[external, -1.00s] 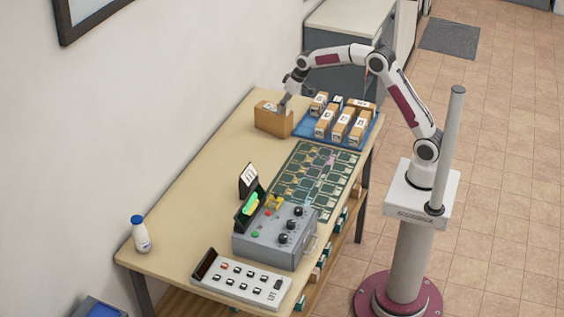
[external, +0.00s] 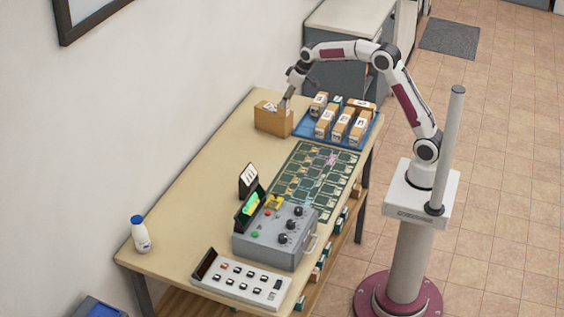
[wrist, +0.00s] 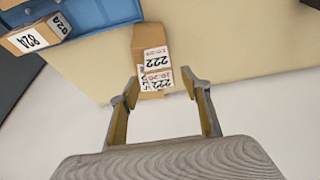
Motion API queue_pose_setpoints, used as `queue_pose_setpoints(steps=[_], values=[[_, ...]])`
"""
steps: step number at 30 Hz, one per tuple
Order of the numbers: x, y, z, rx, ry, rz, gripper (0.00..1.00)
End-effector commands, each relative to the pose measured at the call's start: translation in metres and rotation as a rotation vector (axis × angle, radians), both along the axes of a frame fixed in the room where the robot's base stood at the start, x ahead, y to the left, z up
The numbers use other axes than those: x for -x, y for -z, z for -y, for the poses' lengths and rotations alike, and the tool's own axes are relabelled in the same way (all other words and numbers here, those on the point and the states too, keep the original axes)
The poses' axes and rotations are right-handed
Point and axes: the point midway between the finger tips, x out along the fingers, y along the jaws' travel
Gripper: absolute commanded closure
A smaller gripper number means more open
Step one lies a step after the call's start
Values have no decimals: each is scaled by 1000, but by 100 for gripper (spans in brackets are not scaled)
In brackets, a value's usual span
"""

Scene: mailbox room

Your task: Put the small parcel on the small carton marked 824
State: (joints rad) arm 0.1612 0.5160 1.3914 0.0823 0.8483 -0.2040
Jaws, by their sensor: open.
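The small carton marked 824 (wrist: 33,36) lies at the edge of the blue tray at the upper left of the wrist view. A brown box with labels reading 222 (wrist: 151,45) lies ahead of my gripper (wrist: 161,88); it also shows in the external view (external: 272,122) on the table beside the tray. I cannot tell whether the small parcel is part of this labelled stack or a separate thing. My gripper is open, with fingers on either side of the near labelled end, which is partly between the tips. In the external view my gripper (external: 288,99) hovers just above the box's right end.
The blue tray (external: 304,130) holds several cartons right of the box. A green patterned board (external: 290,192), a grey control box (external: 262,243) and a white keypad (external: 240,280) lie nearer. A bottle (external: 140,236) stands at the left.

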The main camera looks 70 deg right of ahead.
Motion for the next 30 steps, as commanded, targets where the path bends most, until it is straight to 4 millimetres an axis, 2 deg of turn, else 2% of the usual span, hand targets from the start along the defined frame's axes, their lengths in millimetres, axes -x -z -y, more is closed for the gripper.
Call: queue_pose_setpoints(steps=[4, 10, 30], values=[[7, -18, 0, 1, 0, 2, 53], [12, -30, 0, 0, 0, 0, 53], [14, -32, 0, 0, 0, 0, 53]])
